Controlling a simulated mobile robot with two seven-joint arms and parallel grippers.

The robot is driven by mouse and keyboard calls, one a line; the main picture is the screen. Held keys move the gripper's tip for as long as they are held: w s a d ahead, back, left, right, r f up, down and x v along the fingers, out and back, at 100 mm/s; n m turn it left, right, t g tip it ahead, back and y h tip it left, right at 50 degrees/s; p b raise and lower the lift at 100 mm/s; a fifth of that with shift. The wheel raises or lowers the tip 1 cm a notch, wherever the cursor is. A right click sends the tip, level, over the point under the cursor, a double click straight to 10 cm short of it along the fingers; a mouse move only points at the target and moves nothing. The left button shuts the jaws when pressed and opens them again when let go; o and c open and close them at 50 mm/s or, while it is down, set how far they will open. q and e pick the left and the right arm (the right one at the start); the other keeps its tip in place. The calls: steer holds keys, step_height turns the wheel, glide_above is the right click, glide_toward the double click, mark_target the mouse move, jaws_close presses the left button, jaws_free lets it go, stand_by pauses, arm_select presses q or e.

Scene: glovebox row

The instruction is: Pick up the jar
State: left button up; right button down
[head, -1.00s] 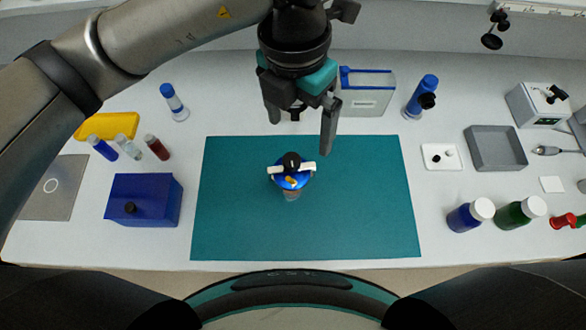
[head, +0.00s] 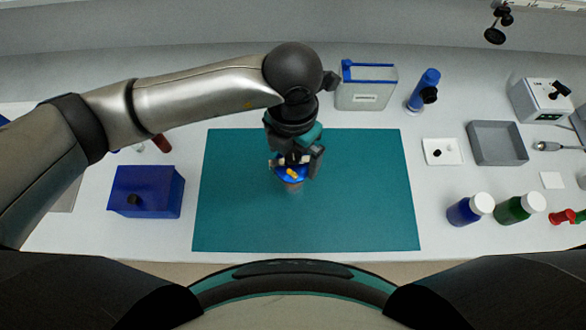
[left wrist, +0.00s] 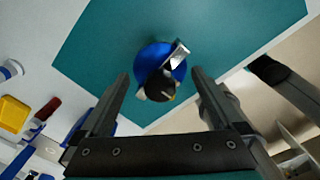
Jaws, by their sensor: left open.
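The jar (head: 291,176) stands on the teal mat (head: 350,205), with a blue lid. A black knob, pale bars and a small yellow part show on its top. The jar's blue lid (left wrist: 157,54) also shows in the left wrist view, between and just past the fingertips. My left gripper (head: 297,158) is open above the jar and partly hides its far side in the head view. In the left wrist view the left gripper (left wrist: 160,75) has a finger on each side, with teal showing between each finger and the lid. My right gripper is not in view.
A blue box (head: 146,192) stands left of the mat. A blue-rimmed container (head: 365,93) stands behind it. Blue (head: 463,212) and green (head: 511,210) bottles and a grey tray (head: 497,143) are on the right. The mat around the jar is clear.

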arm_select(q)
step_height(320, 180, down, 2)
steer(key=shift+f, duration=0.1)
jaws_close()
stand_by(0.9)
